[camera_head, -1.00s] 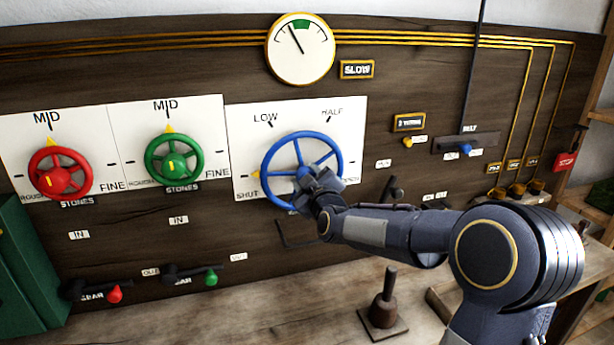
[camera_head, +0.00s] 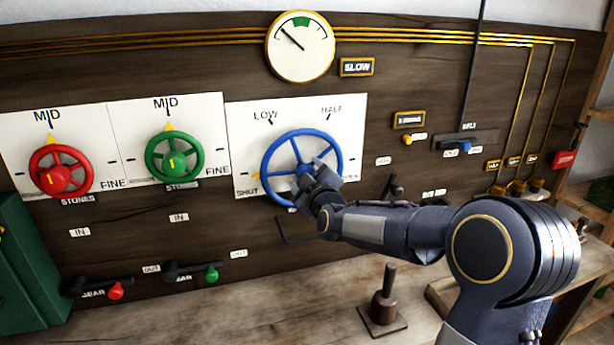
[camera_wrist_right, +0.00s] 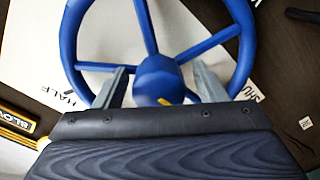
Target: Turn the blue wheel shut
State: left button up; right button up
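The blue wheel (camera_head: 339,146) is mounted on a white plate on the panel. Its yellow pointer (camera_head: 256,175) sits at the left, by the SHUT label. My right gripper (camera_head: 321,178) is in front of the wheel's hub. In the right wrist view, the blue hub (camera_wrist_right: 157,75) lies between the two grey fingers of the right gripper (camera_wrist_right: 160,82). The fingers stand apart, one on each side of it, with narrow gaps showing. The gripper hides part of the lower right of the wheel in the head view. My left gripper is not in view.
A red wheel (camera_head: 62,180) and a green wheel (camera_head: 175,165) are left of the blue one, both pointers at MID. A gauge (camera_head: 300,46) hangs above. Small levers and knobs line the panel. A lever on a base (camera_head: 384,300) stands on the bench below.

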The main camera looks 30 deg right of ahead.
jog(key=shift+s, duration=0.1)
jog(key=b+v, duration=0.1)
jog(key=v, duration=0.6)
jog(key=shift+s, duration=0.3)
jog(key=shift+a, duration=0.15)
